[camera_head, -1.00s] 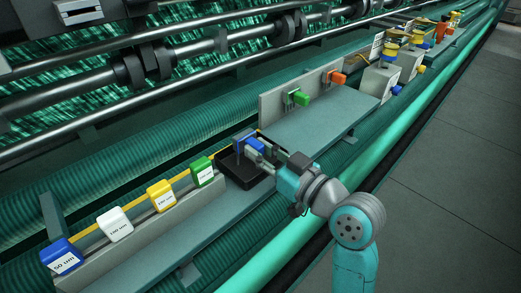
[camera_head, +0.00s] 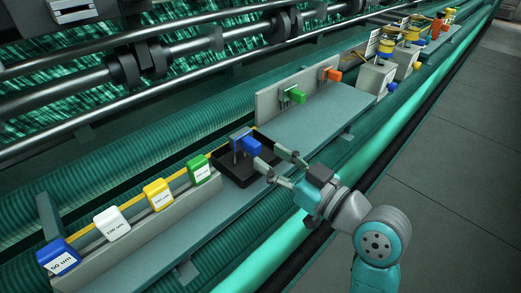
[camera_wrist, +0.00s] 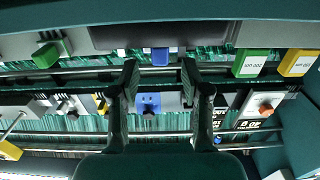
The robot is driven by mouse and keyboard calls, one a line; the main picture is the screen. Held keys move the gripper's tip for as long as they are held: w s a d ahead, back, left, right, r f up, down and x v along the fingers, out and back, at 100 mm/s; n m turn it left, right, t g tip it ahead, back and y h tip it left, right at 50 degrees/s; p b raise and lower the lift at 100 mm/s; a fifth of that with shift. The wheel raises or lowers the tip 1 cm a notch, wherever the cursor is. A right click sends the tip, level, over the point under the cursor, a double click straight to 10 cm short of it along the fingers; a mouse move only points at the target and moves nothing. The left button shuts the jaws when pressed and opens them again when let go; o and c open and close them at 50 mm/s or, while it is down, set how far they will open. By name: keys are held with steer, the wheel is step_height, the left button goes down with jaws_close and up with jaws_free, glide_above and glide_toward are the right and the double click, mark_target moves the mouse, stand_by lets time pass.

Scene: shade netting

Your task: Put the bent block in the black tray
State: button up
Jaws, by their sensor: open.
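The black tray (camera_head: 232,173) sits on the grey-green shelf, beside the row of labelled blocks. A blue block (camera_head: 251,146) with a grey piece on its left side stands in the tray, and I take it for the bent block. Its lower part and exact bend are hard to make out. My gripper (camera_head: 279,166) is open and empty at the tray's near right side, with its fingers apart from the block. In the wrist view the fingers (camera_wrist: 160,72) are spread, the blue block (camera_wrist: 160,56) shows beyond them, and the dark tray (camera_wrist: 125,38) is at the top.
Blue, white, yellow and green labelled blocks (camera_head: 112,224) line a ledge at the left. An upright grey plate (camera_head: 268,105) behind the shelf carries a green block (camera_head: 295,95) and an orange block (camera_head: 332,74). The shelf (camera_head: 325,118) right of the tray is clear.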

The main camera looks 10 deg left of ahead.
steer(key=v, duration=0.7)
steer(key=shift+d+f, duration=0.1)
steer(key=shift+f, duration=0.05)
steer(key=s+d+f+m+t+h, duration=0.1)
steer(key=s+d+f+m+h, duration=0.25)
steer(key=f, duration=0.35)
steer(key=s+d+f+m+t+h, duration=0.2)
steer(key=s+d+f+m+h, duration=0.15)
steer(key=f, duration=0.35)
steer(key=s+d+f+m+t+h, duration=0.1)
steer(key=s+d+f+m+h, duration=0.2)
steer(key=f, duration=0.5)
steer(key=s+d+f+h, duration=0.1)
steer(key=s+d+h, duration=0.1)
steer(key=s, duration=0.9)
steer(key=s+d+f+h, duration=0.2)
steer(key=s+d, duration=0.1)
steer(key=s, duration=0.9)
